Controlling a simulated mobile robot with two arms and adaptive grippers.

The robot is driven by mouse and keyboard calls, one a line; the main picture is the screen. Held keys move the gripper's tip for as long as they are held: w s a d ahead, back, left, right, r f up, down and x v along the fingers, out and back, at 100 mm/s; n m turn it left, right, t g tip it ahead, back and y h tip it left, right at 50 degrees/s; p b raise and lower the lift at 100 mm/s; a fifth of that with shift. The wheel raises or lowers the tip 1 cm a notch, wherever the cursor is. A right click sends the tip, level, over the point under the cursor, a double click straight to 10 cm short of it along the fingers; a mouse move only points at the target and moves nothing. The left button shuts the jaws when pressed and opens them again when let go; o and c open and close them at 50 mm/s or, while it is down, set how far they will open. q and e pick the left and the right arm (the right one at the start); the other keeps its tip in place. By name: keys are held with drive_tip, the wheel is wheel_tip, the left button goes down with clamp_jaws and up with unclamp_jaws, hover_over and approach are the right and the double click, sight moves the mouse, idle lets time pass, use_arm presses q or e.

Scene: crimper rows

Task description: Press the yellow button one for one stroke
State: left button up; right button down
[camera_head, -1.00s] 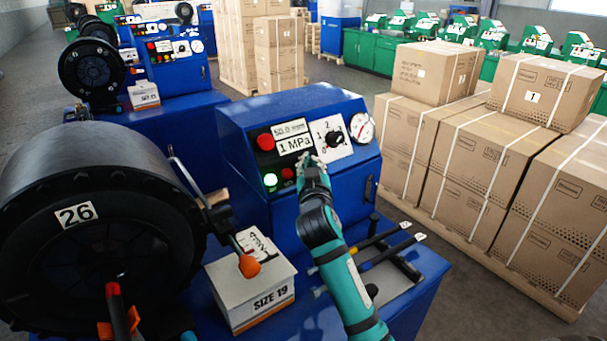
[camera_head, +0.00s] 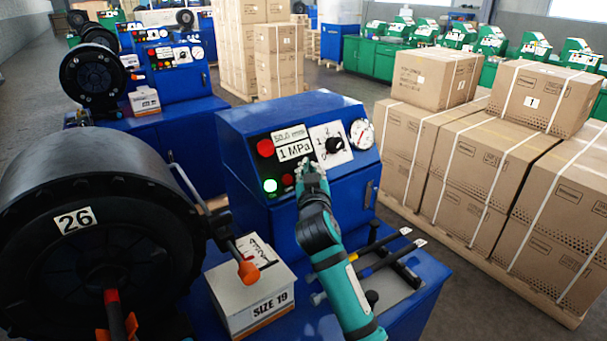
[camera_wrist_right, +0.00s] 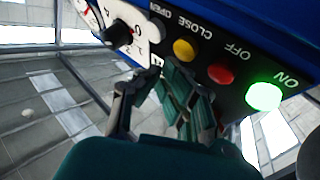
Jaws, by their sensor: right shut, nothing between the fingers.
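The blue control box (camera_head: 235,121) has a black panel with buttons, a dial and a gauge. In the right wrist view the yellow button (camera_wrist_right: 184,49), marked CLOSE, is in line with a red OFF button (camera_wrist_right: 221,73) and a lit green ON button (camera_wrist_right: 263,96). My right gripper (camera_head: 309,167) is shut and empty, with its fingertips close to the panel by the yellow button. I cannot tell whether they touch it. In the head view the gripper hides the yellow button. My left gripper is not in view.
A SIZE 19 box (camera_head: 256,306) and handled tools (camera_head: 388,257) lie in front of the control box. Strapped cartons (camera_head: 480,160) are stacked at right. Similar machines stand behind.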

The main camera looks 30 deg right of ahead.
drive_tip(key=shift+w+f, duration=0.1)
drive_tip(key=shift+w, duration=0.05)
idle(0.4)
drive_tip(key=shift+w+f, duration=0.1)
drive_tip(key=shift+w, duration=0.1)
drive_tip(key=shift+w+a+f+b, duration=0.1)
drive_tip(key=shift+w+f+b, duration=0.25)
drive_tip(key=shift+b, duration=0.3)
idle(0.5)
drive_tip(key=shift+r, duration=0.15)
drive_tip(key=shift+s+r+p, duration=0.4)
drive_tip(key=shift+s+p, duration=0.3)
